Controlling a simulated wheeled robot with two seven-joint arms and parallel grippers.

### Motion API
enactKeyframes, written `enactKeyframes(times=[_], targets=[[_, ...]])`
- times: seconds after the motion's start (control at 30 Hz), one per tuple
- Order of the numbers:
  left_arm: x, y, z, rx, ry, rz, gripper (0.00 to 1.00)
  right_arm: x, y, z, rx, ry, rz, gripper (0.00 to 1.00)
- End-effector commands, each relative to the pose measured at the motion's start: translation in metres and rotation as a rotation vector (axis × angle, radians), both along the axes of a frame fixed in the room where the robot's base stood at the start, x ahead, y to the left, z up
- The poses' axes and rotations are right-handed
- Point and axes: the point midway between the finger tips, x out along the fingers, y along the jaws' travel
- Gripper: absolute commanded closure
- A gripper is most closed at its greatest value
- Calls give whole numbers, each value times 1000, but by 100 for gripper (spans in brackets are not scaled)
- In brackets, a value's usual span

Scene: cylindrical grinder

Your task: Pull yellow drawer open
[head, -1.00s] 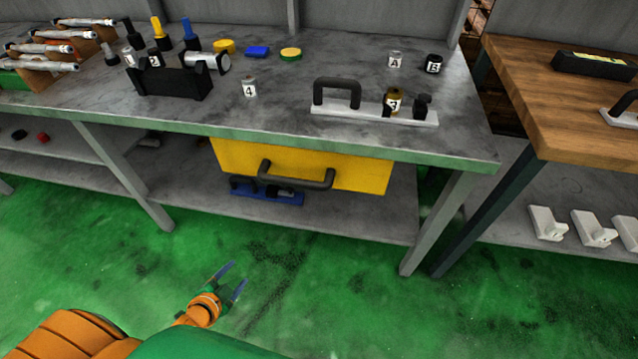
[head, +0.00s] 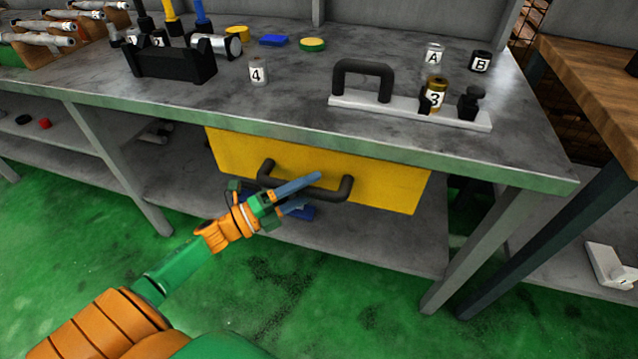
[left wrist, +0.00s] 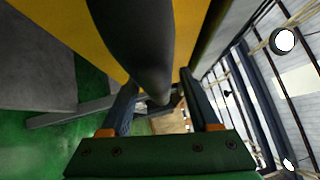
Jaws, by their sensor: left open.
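The yellow drawer (head: 385,193) hangs under the grey workbench, its front face flush below the bench edge. It carries a black bar handle (head: 267,172), partly hidden behind my gripper. My left gripper (head: 310,190) is at the handle, with its blue-grey fingers across the middle of the bar in the head view. In the left wrist view the black handle (left wrist: 140,45) runs between the two open fingers (left wrist: 160,98), with the yellow drawer front (left wrist: 65,30) behind it. I cannot tell whether a finger touches the bar. My right gripper does not show.
The green floor (head: 330,305) in front is clear.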

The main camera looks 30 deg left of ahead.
Motion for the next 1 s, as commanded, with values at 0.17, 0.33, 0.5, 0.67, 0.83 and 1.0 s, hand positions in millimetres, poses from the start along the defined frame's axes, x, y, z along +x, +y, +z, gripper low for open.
enactKeyframes(times=[0.17,0.33,0.5,0.67,0.83,1.0], targets=[[15,-9,2,-1,1,1,38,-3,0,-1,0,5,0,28],[16,-10,2,-1,3,1,38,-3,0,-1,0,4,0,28],[15,-9,2,-1,3,2,73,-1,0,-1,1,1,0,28],[15,-9,2,-1,3,2,100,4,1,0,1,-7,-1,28],[15,-9,2,-1,3,2,100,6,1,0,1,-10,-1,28],[15,-9,2,-1,3,2,100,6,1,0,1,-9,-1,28]])
